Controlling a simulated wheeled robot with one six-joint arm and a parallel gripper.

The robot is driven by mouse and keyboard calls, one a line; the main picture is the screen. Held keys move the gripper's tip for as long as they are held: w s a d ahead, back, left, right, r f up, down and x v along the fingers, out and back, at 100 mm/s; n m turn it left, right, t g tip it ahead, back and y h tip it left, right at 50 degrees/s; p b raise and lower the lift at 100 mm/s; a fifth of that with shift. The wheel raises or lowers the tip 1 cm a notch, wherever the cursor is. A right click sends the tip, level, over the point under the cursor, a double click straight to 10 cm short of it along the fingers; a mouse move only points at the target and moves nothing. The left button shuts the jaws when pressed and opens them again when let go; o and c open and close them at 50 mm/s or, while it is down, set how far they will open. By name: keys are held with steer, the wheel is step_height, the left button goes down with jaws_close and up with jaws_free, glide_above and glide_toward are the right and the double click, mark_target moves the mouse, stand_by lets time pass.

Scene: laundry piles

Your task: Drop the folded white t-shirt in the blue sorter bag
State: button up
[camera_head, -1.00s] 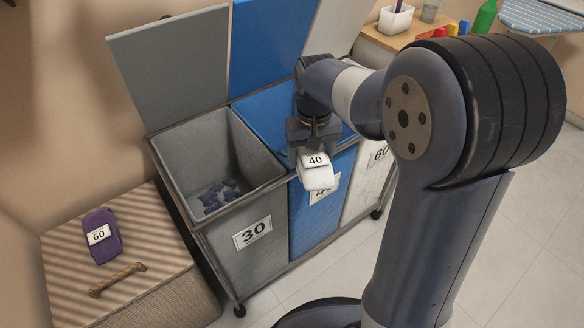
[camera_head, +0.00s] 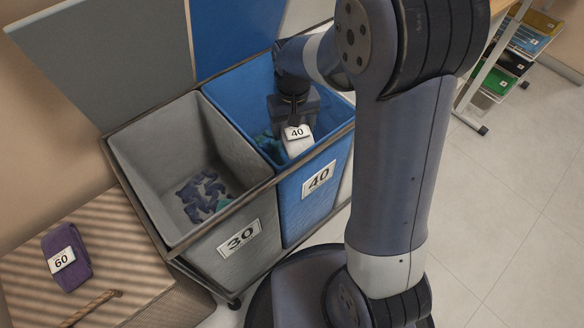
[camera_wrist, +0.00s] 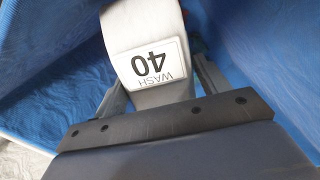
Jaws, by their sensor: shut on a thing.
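The folded white t-shirt (camera_head: 299,146) carries a "40" label and hangs from my gripper (camera_head: 292,118). It is over the opening of the blue sorter bag (camera_head: 316,196), whose front is also marked 40. In the wrist view the t-shirt (camera_wrist: 142,25) sits between the two fingers of my gripper (camera_wrist: 155,85), with its "WASH 40" label facing the camera. Blue bag walls (camera_wrist: 270,50) surround it on both sides there. My gripper is shut on the t-shirt. Its fingertips are mostly hidden in the head view.
The grey bag marked 30 (camera_head: 228,252) stands left of the blue bag and holds dark purple cloth (camera_head: 203,192). Teal cloth (camera_head: 268,143) shows inside the blue bag. A rack (camera_head: 510,60) stands at upper right.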

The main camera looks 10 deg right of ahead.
step_height(320, 180, down, 18)
steer(key=b, duration=0.5)
steer(key=shift+r, duration=0.1)
steer(key=shift+f+b, duration=0.6)
steer(key=shift+f, duration=0.05)
steer(key=o, duration=1.1)
steer(key=shift+o, duration=0.2)
step_height(320, 180, up, 13)
steer(key=p, duration=0.4)
steer(key=shift+r+p, duration=0.15)
steer(key=shift+p, duration=0.25)
